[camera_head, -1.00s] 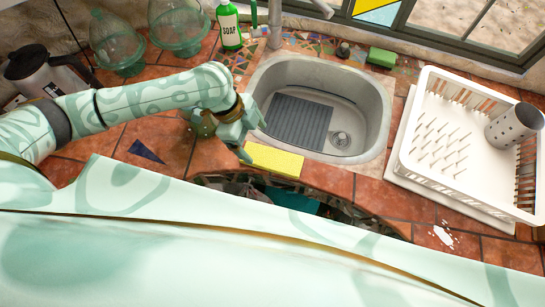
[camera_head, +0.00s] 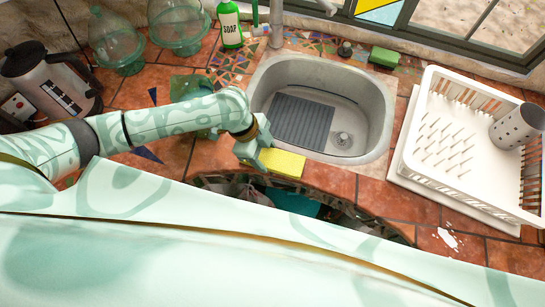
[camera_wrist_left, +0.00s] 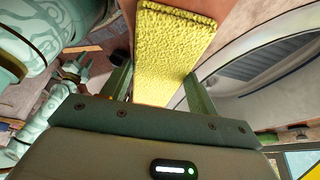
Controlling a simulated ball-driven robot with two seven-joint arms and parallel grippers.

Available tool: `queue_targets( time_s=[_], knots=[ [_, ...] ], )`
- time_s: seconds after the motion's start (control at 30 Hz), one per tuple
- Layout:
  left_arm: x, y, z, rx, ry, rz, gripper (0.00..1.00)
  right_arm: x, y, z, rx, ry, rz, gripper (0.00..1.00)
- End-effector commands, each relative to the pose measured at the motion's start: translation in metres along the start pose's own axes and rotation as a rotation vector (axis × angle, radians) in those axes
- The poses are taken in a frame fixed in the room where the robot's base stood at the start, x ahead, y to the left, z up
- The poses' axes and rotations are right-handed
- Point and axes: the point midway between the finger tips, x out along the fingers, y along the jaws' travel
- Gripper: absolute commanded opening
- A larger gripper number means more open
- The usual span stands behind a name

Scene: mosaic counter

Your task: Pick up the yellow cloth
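The yellow cloth (camera_head: 284,163) lies folded flat on the tiled counter in front of the sink, in the head view. My left gripper (camera_head: 264,158) is at the cloth's left end and covers part of it. In the left wrist view, the yellow cloth (camera_wrist_left: 176,40) extends between and beyond the two fingers of my left gripper (camera_wrist_left: 160,88). The fingers are apart, one on each side of the cloth's near part. A firm grip on it does not show. My right gripper is not in view.
The sink (camera_head: 378,125) is just behind the cloth. A white dish rack (camera_head: 470,185) stands to the right, a green soap bottle (camera_head: 230,28) at the back, and a kettle (camera_head: 45,80) at the left. The counter's curved front edge is close to the cloth.

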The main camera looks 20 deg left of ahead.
Motion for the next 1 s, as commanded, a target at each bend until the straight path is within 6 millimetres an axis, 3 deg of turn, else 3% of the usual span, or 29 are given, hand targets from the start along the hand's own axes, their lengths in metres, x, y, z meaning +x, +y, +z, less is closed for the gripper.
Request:
queue_targets(
  time_s=[0.37,0.57,0.83,1.0],
  knots=[
    [-0.004,0.0,-0.002,0.001,0.0,-0.001,0.37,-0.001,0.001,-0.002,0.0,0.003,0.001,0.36],
    [-0.028,-0.001,-0.012,0.002,0.001,-0.003,0.37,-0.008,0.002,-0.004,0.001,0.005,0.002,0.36],
    [-0.09,0.052,-0.042,0.005,0.002,0.0,0.37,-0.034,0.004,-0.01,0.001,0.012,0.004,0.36],
    [-0.103,0.099,-0.052,0.003,0.002,0.003,0.37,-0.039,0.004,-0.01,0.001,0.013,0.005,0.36]
  ],
)
